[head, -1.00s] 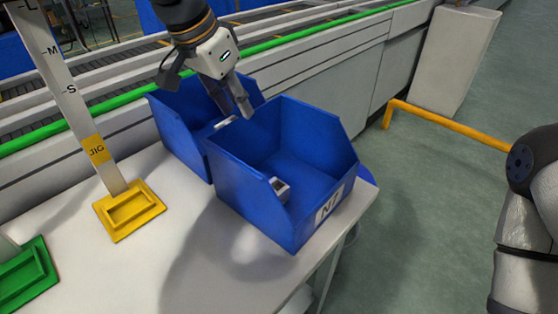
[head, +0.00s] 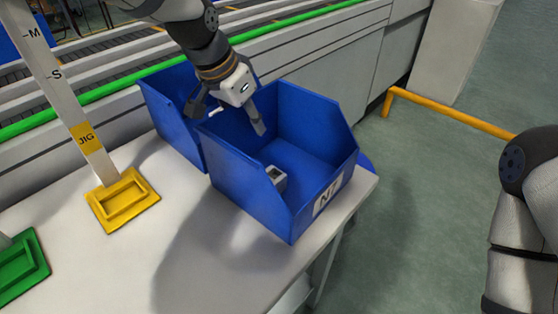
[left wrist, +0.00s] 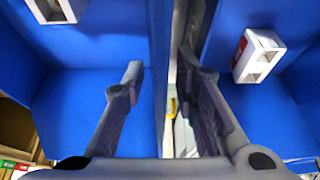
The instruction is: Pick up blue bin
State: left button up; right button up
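Two open blue bins stand side by side on the white table. The front blue bin (head: 325,165) has a white label on its right side and a small grey-white part (head: 277,177) inside. The rear blue bin (head: 172,125) is partly hidden by the front bin and my arm. My left gripper (head: 226,122) is open, with its fingers spread on either side of the walls between the bins. One finger reaches into the front bin. In the left wrist view the blue walls (left wrist: 158,65) pass between the fingers, and the right finger is close to them. My right gripper is out of view.
A yellow jig base (head: 122,202) with a tall white marked post stands left of the bins. A green base (head: 20,270) is at the far left. A conveyor with a green rail (head: 108,90) runs behind. A yellow floor rail (head: 450,112) is at right.

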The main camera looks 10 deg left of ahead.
pick_arm(q)
jog(key=shift+f, duration=0.15)
grip_shut()
dwell(0.5)
